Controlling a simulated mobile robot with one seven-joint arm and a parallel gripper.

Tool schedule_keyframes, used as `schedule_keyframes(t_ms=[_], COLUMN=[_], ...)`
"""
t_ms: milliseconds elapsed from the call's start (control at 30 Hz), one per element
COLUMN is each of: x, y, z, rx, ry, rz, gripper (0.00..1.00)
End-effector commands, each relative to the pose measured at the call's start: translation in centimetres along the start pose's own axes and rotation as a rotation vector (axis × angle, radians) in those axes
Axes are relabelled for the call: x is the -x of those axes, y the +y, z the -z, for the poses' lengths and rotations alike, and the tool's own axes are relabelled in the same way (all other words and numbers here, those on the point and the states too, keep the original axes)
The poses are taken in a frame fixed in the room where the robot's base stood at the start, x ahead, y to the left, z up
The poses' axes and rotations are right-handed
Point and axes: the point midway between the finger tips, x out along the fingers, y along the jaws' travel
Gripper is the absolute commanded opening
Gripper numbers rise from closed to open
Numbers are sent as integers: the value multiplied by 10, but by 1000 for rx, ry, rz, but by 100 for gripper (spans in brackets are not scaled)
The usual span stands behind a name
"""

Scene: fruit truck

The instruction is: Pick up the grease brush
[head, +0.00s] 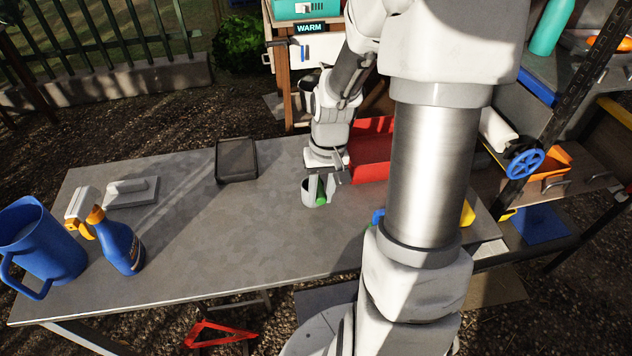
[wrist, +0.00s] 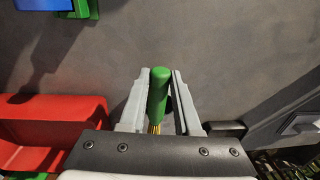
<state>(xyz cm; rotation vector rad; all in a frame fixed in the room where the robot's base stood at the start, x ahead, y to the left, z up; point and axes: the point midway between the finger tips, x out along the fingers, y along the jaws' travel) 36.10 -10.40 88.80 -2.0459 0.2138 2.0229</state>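The grease brush has a green handle (wrist: 160,92) and yellowish bristles (wrist: 154,129). In the wrist view it is between the two pale grey fingers of my gripper (wrist: 161,78), with the bristles toward the palm side of the picture. The fingers are close in on both sides of the handle and look shut on it. In the head view my gripper (head: 320,193) is low over the grey table (head: 240,225), with the green handle (head: 321,199) between its fingertips. The bristles are hidden there, and I cannot tell whether the brush touches the table.
A red tray (head: 368,172) is just right of my gripper; it also shows in the wrist view (wrist: 60,115). A dark tray (head: 237,160) is at the table's back edge. A blue spray bottle (head: 120,245) and blue jug (head: 40,245) are left. The middle of the table is clear.

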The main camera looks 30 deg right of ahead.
Motion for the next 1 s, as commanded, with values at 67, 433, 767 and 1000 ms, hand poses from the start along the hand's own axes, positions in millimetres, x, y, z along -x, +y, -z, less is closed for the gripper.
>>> schedule_keyframes(t_ms=[67, 433, 767, 1000], x=[0, 1, 37, 72], y=[0, 0, -2, 19], z=[0, 0, 2, -38], rx=[0, 0, -1, -6], ry=[0, 1, 7, 4], rz=[0, 0, -2, -3], gripper=[2, 0, 0, 0])
